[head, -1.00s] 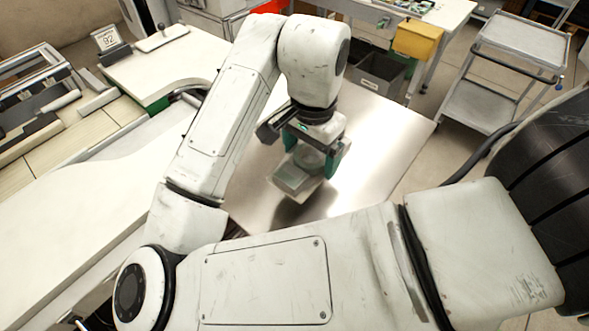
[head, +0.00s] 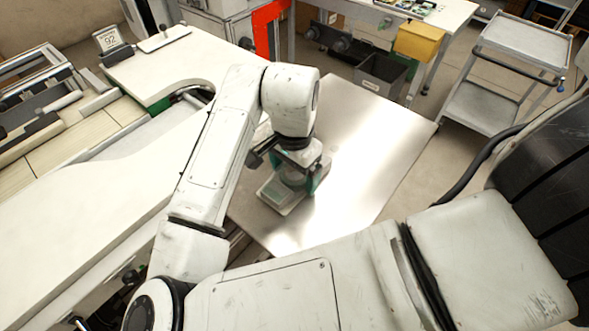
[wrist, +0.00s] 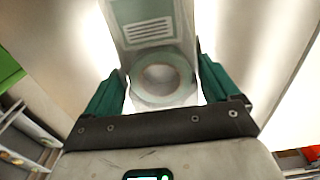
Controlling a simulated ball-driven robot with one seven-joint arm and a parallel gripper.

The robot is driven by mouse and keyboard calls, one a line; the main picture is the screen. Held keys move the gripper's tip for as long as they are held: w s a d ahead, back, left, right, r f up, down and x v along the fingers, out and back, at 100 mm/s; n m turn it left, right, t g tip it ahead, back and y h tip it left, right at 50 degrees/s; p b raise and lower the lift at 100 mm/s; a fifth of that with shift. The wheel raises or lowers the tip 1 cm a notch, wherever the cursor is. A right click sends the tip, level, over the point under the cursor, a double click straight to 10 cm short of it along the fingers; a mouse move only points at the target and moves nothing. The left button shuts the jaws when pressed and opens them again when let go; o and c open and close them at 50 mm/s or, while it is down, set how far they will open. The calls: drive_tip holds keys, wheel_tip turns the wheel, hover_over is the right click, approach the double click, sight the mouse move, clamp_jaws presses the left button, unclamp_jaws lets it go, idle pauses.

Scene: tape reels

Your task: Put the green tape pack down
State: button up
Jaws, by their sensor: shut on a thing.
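The green tape pack (head: 280,195) is a flat, pale, clear-looking pack with a round greenish reel in it. In the wrist view the reel (wrist: 161,96) sits between my two green fingers, and a label (wrist: 148,30) with printed lines shows on the pack beyond it. My gripper (head: 294,180) is shut on the pack, above the left part of the shiny metal tabletop (head: 365,150). I cannot tell whether the pack's underside touches the metal. My wrist hides part of the pack in the head view.
The metal top is bare to the right of the pack. A white worktop (head: 80,235) lies along the left. A grey bin (head: 380,77) and a yellow bin (head: 419,41) stand behind. A grey cart (head: 490,95) is at the back right.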

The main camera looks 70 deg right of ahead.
sight(294, 174)
drive_tip(key=shift+f, duration=0.2)
drive_tip(key=o, duration=0.9)
drive_tip(key=shift+r, duration=0.1)
wheel_tip(294, 174, up, 12)
drive_tip(key=shift+r+p, duration=0.15)
drive_tip(key=shift+p, duration=0.2)
drive_tip(key=shift+a, duration=0.1)
